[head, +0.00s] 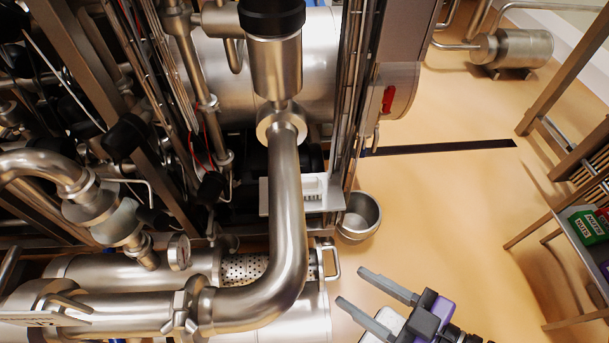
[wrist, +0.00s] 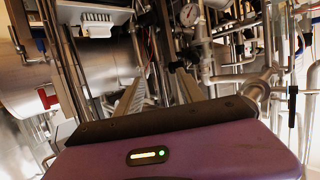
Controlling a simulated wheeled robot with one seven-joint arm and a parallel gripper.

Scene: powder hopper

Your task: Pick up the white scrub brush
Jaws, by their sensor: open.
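A small white block-like thing with a ridged edge, which looks like the white scrub brush (head: 312,186), sits on a white ledge (head: 277,208) beside the big bent steel pipe. In the wrist view the ledge (wrist: 75,13) is at the top left, with the likely brush (wrist: 97,17) at its edge. My gripper (head: 351,286) is open and empty, below and right of the ledge in the head view. Its two fingers point up and left, apart from the ledge. In the wrist view the open fingers (wrist: 159,78) show mid-picture with nothing between them.
A steel bowl (head: 359,216) stands right of the ledge. A bent steel pipe (head: 289,220) and a metal handle (head: 331,262) are close by. The orange floor (head: 450,220) between is clear.

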